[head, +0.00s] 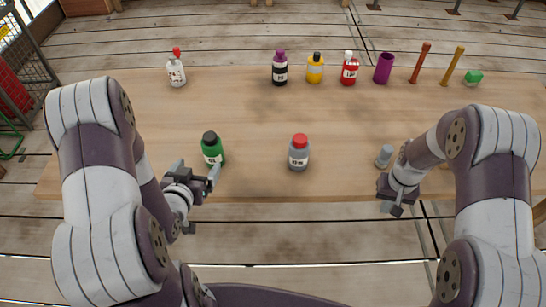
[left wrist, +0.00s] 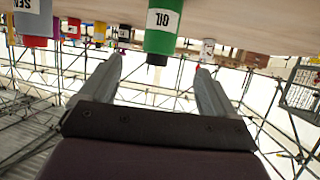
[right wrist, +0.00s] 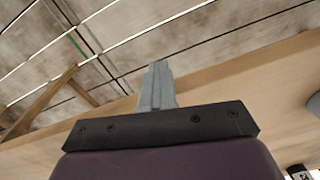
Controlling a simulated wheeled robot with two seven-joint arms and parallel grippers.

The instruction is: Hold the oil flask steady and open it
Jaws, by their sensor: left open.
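The oil flask (head: 213,149) is green with a dark cap and a white label, standing upright near the table's front edge. In the left wrist view the flask (left wrist: 160,42) appears upside down, its label reading OIL. My left gripper (head: 198,172) is open and empty, just in front of the flask. In the left wrist view the flask lies ahead, between the lines of the two fingers, apart from them. My right gripper (head: 396,210) is at the front edge, far to the right of the flask. Its fingers (right wrist: 157,85) look closed together, with nothing between them.
A grey flask with a red cap (head: 299,153) stands right of the oil flask. A small grey cylinder (head: 384,156) lies near my right gripper. The table's middle (head: 260,115) is clear.

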